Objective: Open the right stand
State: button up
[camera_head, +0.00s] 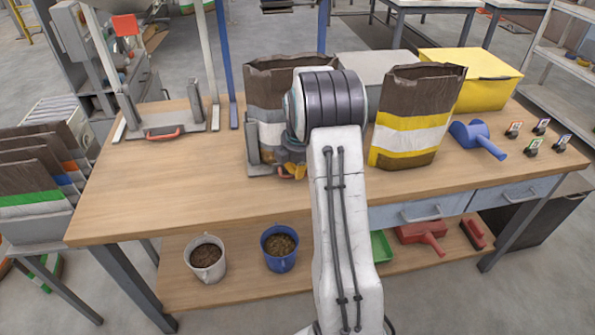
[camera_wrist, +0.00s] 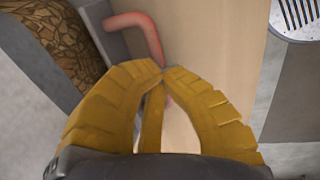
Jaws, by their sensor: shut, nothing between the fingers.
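The right stand (camera_head: 252,140) is a grey frame on the bench, around a brown paper bag (camera_head: 264,95) with grey and white bands. My arm hides much of both. In the wrist view, the stand's grey metal (camera_wrist: 112,28) carries a bent red handle (camera_wrist: 143,24). My gripper (camera_head: 292,170) is low in front of the stand.
An empty left stand (camera_head: 165,125) with a red handle is on the bench's left. A yellow-banded bag (camera_head: 412,120), a blue scoop (camera_head: 478,137) and a yellow bin (camera_head: 470,78) are on the right. Buckets stand on the lower shelf. The bench front left is clear.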

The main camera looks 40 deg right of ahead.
jog(key=o, duration=0.6)
jog(key=shift+f, duration=0.15)
jog(key=shift+r, duration=0.6)
notch_tip(320, 180, up, 11)
jog(key=s+a, duration=0.1)
jog(key=s, duration=0.1)
jog(key=shift+f, duration=0.2)
